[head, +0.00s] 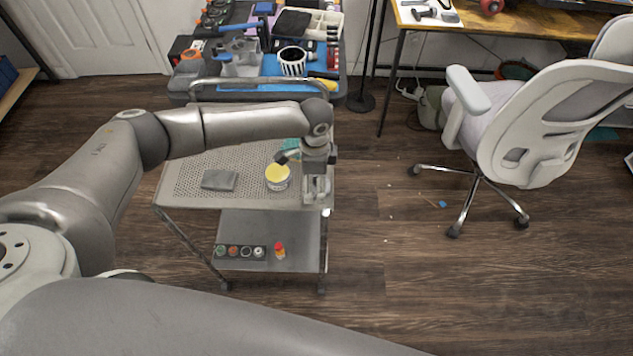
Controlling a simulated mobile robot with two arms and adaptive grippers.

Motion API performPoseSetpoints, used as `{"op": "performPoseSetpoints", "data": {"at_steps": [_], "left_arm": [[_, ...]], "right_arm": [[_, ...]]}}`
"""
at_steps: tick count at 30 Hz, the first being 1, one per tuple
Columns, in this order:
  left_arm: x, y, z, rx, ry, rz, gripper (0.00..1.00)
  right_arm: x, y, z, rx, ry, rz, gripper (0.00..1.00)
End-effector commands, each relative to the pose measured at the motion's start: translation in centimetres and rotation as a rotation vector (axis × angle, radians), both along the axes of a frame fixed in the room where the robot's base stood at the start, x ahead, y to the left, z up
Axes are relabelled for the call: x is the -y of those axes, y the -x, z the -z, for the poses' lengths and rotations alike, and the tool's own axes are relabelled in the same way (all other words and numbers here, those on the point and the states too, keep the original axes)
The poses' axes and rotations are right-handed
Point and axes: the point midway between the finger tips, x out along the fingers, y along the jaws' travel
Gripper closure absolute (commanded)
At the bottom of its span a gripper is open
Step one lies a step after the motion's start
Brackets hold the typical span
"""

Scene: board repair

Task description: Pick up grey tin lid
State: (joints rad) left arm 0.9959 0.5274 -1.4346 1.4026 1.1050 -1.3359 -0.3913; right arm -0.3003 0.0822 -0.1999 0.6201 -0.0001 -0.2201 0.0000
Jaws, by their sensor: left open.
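A silver arm, my left one, reaches in from the left over a grey perforated cart. My left gripper (317,199) points down over the cart's right edge and is open. A small round tin (278,184) with a yellow top stands upright just left of the gripper, apart from its fingers. I cannot make out a separate grey tin lid with certainty; the gripper hides part of the cart top beneath it. My right gripper is not in view.
The cart top (200,160) also holds a flat grey folded item (219,180) and a teal item (291,149). Its lower shelf (300,225) carries a row of small round items and a red-and-yellow bottle (280,251). An office chair (545,125) stands right; floor between is mostly clear.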

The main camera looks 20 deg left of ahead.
Motion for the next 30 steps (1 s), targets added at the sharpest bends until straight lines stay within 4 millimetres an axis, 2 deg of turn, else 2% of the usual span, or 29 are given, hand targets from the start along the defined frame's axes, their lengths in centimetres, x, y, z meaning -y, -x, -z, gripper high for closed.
{"op": "performPoseSetpoints", "data": {"at_steps": [3, 10, 20, 30], "left_arm": [[0.06, 0.00, 0.92, 0.000, 0.001, 0.000, 0.11], [0.06, -0.01, 1.08, 0.002, 0.002, 0.001, 0.11], [0.04, 0.00, 1.05, 0.000, 0.001, 0.000, 0.52], [0.04, -0.02, 0.88, 0.002, 0.002, 0.000, 0.53]], "right_arm": [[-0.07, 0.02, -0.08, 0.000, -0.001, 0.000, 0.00], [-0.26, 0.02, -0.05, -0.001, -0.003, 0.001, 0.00], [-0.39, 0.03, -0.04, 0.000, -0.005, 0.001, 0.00], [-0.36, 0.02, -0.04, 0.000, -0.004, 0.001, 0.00]]}}
